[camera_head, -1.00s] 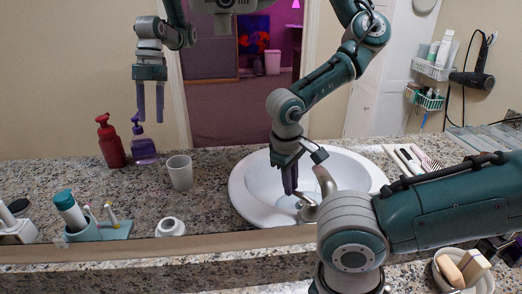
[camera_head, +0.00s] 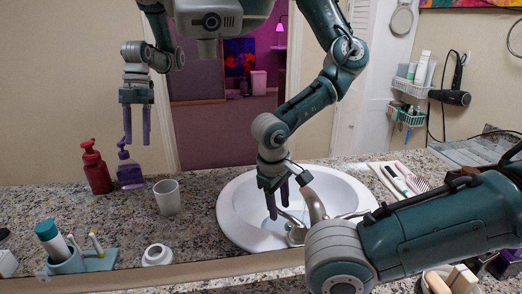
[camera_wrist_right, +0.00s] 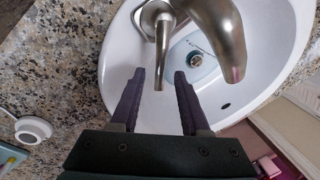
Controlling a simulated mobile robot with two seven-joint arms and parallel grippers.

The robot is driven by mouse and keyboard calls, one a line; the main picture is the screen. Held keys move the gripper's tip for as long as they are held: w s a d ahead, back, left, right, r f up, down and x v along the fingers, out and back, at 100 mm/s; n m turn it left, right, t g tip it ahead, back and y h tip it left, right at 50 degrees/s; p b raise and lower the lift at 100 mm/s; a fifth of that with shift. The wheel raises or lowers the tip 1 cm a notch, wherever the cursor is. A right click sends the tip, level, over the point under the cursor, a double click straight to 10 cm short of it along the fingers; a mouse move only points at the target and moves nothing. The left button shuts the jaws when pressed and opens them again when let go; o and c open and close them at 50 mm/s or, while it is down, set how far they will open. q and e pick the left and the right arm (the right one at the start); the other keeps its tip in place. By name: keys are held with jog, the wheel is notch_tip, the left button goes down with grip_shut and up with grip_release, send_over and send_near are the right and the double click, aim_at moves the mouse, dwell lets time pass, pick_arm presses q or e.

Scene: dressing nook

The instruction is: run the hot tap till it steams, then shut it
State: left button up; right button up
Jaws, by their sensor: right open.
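The wrist view shows the metal spout (camera_wrist_right: 225,40) curving over the white basin (camera_wrist_right: 290,25) and a lever handle (camera_wrist_right: 157,50) beside it. My right gripper (camera_wrist_right: 156,92) is open and empty. The lever's tip points into the gap between its fingers; I cannot tell whether they touch. I see no hot marking, water stream or steam. In the head view the right gripper itself is out of frame; its mirror reflection (camera_head: 274,200) hangs by the reflected spout (camera_head: 314,205). My left gripper shows only as a reflection (camera_head: 137,125), raised, its fingers apart.
A large mirror fills the head view. It reflects a red pump bottle (camera_head: 96,170), a purple bottle (camera_head: 129,172), a cup (camera_head: 167,197) and a brush holder (camera_head: 98,262). A bowl with soap bars (camera_head: 460,279) is at lower right. A round white jar (camera_wrist_right: 33,130) stands left of the basin.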

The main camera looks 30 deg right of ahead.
notch_tip(320, 180, up, 10)
jog(key=w+p, duration=0.1)
jog(key=p, duration=0.1)
jog(key=shift+w+a+f, duration=0.15)
jog(key=shift+w+a, duration=0.25)
jog(key=shift+a, duration=0.1)
